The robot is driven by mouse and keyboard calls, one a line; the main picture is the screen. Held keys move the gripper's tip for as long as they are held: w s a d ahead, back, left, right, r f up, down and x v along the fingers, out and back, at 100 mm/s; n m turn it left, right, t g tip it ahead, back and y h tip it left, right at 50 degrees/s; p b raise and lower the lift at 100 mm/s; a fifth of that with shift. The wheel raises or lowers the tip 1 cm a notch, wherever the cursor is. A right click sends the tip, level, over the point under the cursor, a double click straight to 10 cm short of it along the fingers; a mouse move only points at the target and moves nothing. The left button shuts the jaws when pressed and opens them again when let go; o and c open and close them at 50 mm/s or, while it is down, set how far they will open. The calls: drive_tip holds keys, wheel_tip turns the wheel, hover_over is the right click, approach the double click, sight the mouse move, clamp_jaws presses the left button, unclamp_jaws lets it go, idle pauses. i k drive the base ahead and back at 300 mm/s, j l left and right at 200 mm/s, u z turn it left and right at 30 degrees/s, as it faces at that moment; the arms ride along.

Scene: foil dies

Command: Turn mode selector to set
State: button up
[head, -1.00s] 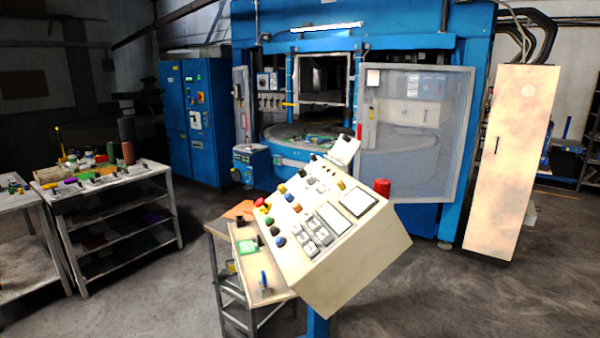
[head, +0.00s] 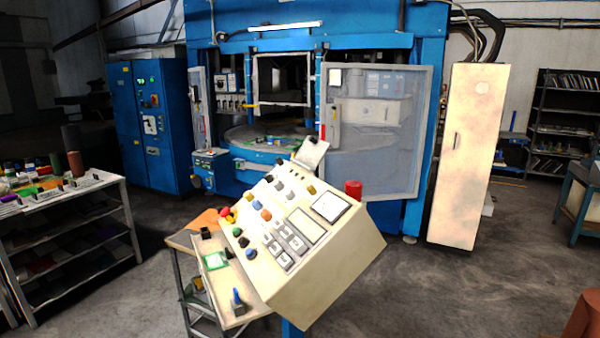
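A beige control panel (head: 335,262) stands tilted on a blue post in front of me. Its sloped face carries several coloured buttons and knobs, grey square switches (head: 286,243) and two pale screens (head: 330,206). Several small dark knobs lie along the upper part of the face. I cannot tell which of them is the mode selector, and no labels are readable at this size. My gripper is not in view.
A small side table (head: 212,262) stands against the panel's left side. A blue press (head: 310,48) with a mesh door is behind it. A shelf unit (head: 85,255) is at left, a beige cabinet (head: 468,155) at right.

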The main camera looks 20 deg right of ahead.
sight(268, 178)
drive_tip(key=i+j+z, duration=0.8)
drive_tip(key=j, duration=0.35)
drive_tip(key=i+l, duration=0.05)
drive_tip(key=i, duration=0.05)
